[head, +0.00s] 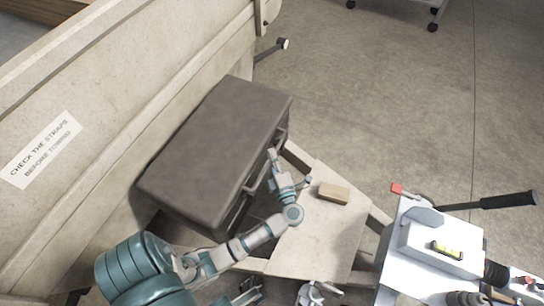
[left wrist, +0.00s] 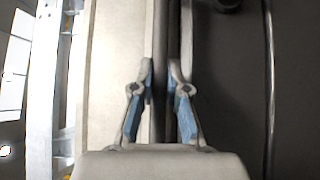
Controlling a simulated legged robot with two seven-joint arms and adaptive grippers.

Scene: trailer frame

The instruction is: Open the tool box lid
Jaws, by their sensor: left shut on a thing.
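The tool box (head: 215,150) is a dark grey box with its lid (head: 220,130) closed, standing against the pale trailer wall. A light bar handle (head: 262,178) runs along its front side. My left gripper (head: 275,165) is at this front side, near the lid's edge and the handle. In the left wrist view its two fingers (left wrist: 169,60) are shut around a narrow dark piece beside the dark box face (left wrist: 230,90). I take this piece for the tool box handle, though the fingers partly hide it.
A small tan block (head: 334,192) lies on the pale board (head: 318,230) right of my left gripper. A white unit with a level vial (head: 435,245) and a black-handled lever (head: 505,201) stand at the right. The trailer wall (head: 120,120) closes off the left; open floor (head: 400,100) lies behind.

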